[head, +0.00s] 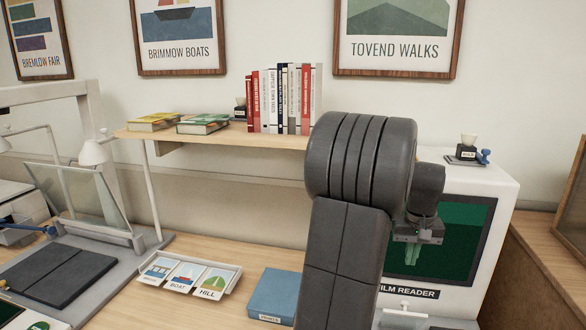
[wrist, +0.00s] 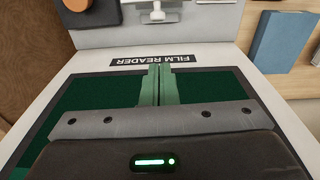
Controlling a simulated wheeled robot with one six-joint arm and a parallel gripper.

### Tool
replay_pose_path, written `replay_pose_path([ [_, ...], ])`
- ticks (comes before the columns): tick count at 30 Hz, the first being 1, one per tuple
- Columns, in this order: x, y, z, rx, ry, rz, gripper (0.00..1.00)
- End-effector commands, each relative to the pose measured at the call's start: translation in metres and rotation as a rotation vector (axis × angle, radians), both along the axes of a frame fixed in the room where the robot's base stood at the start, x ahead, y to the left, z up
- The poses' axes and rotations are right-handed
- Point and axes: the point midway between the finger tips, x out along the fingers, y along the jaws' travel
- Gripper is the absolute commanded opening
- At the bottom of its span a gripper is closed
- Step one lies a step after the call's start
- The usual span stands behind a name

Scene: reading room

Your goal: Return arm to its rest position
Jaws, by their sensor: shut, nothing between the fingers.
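My gripper (head: 413,262) is in front of the film reader's dark green screen (head: 462,240) in the head view, partly behind my own arm. In the wrist view its two green fingers (wrist: 158,88) are together with nothing between them. They point toward the label under the film reader's screen. My arm is bent up in the middle of the head view and hides part of the desk and shelf.
The white film reader (head: 505,190) stands at the right, with a small black stand (head: 466,153) on top. A shelf (head: 230,136) holds several books. A card rack (head: 190,277) and a blue box (head: 272,295) lie on the desk. A scanning stand (head: 150,243) is at left.

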Motion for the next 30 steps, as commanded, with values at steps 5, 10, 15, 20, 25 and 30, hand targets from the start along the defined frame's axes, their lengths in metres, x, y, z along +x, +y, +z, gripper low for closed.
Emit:
replay_pose_path([
  [5, 0.005, 0.005, 0.006, -0.008, 0.066, -0.090, 0.00],
  [10, 0.011, 0.010, 0.009, -0.027, 0.131, -0.193, 0.00],
  [15, 0.016, 0.015, 0.012, -0.060, 0.192, -0.299, 0.00],
  [20, 0.019, 0.019, 0.011, -0.096, 0.242, -0.393, 0.00],
  [25, 0.011, 0.014, -0.024, -0.095, 0.242, -0.394, 0.00],
  [30, 0.006, 0.010, -0.051, -0.095, 0.240, -0.394, 0.00],
])
